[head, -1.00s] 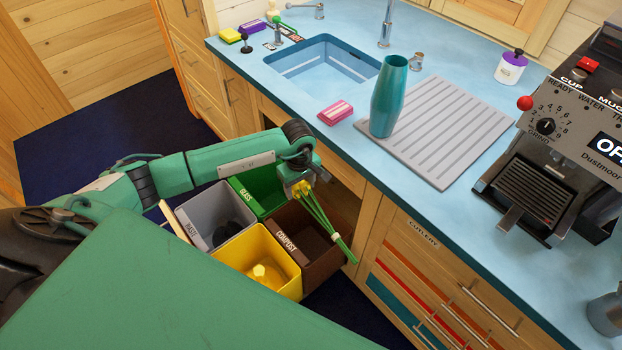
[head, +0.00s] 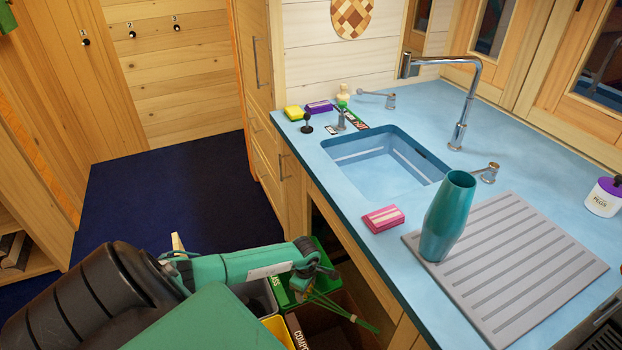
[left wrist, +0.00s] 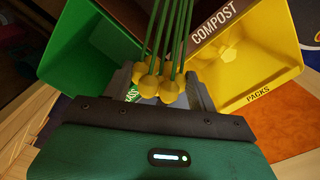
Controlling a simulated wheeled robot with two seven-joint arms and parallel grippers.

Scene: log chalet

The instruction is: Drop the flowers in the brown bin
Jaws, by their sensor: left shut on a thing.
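My left gripper (head: 300,284) is shut on the flowers (head: 342,309), a bunch of thin green stems with yellow heads. In the left wrist view the yellow heads (left wrist: 158,82) sit at the jaws (left wrist: 160,85), and the stems run away towards the bin marked COMPOST. That brown bin (head: 322,335) is partly cut off by the lower edge of the head view. Its labelled rim (left wrist: 214,22) shows in the left wrist view. The flowers are above the bins, with the stems over the brown one. My right gripper is not in view.
The green glass bin (left wrist: 75,45) and yellow packs bin (left wrist: 250,55) flank the brown one. A grey bin (head: 258,296) is beside them. The blue counter (head: 375,255) edge runs close on the right, with a teal vase (head: 445,220) and a pink sponge (head: 383,219).

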